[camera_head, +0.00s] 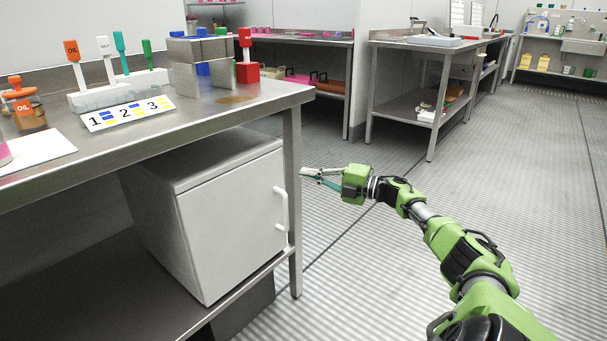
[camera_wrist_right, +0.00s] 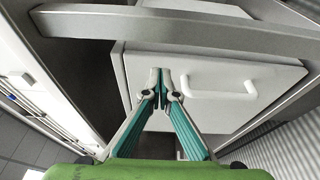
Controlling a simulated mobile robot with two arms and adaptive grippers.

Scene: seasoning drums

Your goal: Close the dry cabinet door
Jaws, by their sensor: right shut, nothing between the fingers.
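The dry cabinet (camera_head: 190,155) is a white box on the shelf under the metal table. Its white door (camera_head: 235,220) faces me, with a bar handle (camera_head: 280,208) near the right edge. The door looks flush with the body; I cannot tell whether a thin gap remains. In the right wrist view the door (camera_wrist_right: 220,112) and its handle (camera_wrist_right: 220,88) appear turned sideways. My right gripper (camera_head: 303,173) is shut and empty, to the right of the handle and past the table leg. Its fingertips (camera_wrist_right: 165,76) meet in front of the door in the wrist view; contact is unclear.
The table leg (camera_head: 293,200) stands beside the door's handle edge and crosses the top of the wrist view (camera_wrist_right: 180,28). The tabletop (camera_head: 225,108) holds a numbered rack (camera_head: 128,114) and an oil shaker (camera_head: 25,108). The floor (camera_head: 400,275) right of the table is clear.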

